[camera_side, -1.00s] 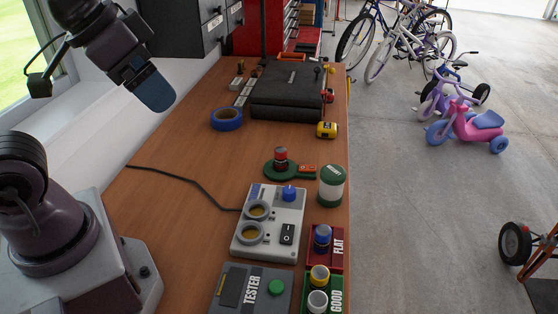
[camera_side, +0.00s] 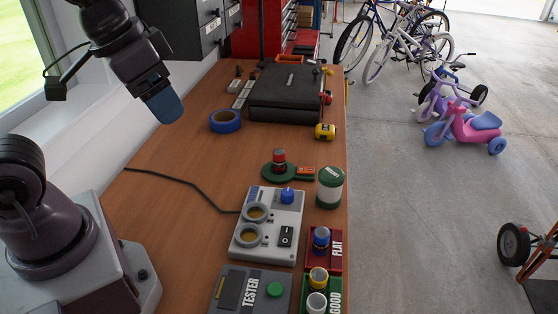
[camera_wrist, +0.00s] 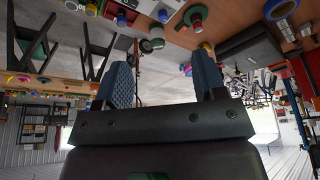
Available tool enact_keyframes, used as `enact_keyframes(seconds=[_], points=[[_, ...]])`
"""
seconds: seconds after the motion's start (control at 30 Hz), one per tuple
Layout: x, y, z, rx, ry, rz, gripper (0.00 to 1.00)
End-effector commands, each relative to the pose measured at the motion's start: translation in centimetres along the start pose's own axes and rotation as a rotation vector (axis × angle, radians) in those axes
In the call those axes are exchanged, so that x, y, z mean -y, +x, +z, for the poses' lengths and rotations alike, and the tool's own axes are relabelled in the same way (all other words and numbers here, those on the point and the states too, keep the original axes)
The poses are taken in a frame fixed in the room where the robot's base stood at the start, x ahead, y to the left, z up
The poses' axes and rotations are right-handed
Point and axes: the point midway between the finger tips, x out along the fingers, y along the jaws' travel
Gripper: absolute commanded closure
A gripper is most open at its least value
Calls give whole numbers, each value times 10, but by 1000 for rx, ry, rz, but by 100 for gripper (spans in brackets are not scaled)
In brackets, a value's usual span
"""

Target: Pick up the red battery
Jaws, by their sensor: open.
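The red battery (camera_side: 279,157) stands upright on a round green base (camera_side: 273,170) in the middle of the bench in the side view. In the wrist view, a red-topped thing on a green disc (camera_wrist: 184,14) near the top edge looks like the same pair. My gripper (camera_side: 166,106) is in the air above the bench's left side, up and left of the battery and well apart from it. In the wrist view my gripper's two blue fingers (camera_wrist: 165,80) are spread with nothing between them.
A grey charger (camera_side: 264,240) holds a blue battery (camera_side: 287,195). Beside it stand a green-and-white jar (camera_side: 330,188), a red FLAT tray (camera_side: 337,262), a green GOOD tray (camera_side: 334,302) and a tester (camera_side: 238,293). A black case (camera_side: 288,95) and blue tape (camera_side: 225,121) lie farther back.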

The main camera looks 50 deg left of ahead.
Motion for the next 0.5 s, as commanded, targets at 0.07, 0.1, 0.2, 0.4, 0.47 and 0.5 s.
enact_keyframes(seconds=[0.07,0.1,0.2,0.4,0.47,0.5], points=[[2,17,-14,81,14,-12,36],[4,25,-22,114,33,-19,36],[9,48,-44,188,120,-39,36],[22,106,-88,317,399,-66,36],[27,128,-100,354,504,-69,36],[30,143,-108,378,578,-69,36]])
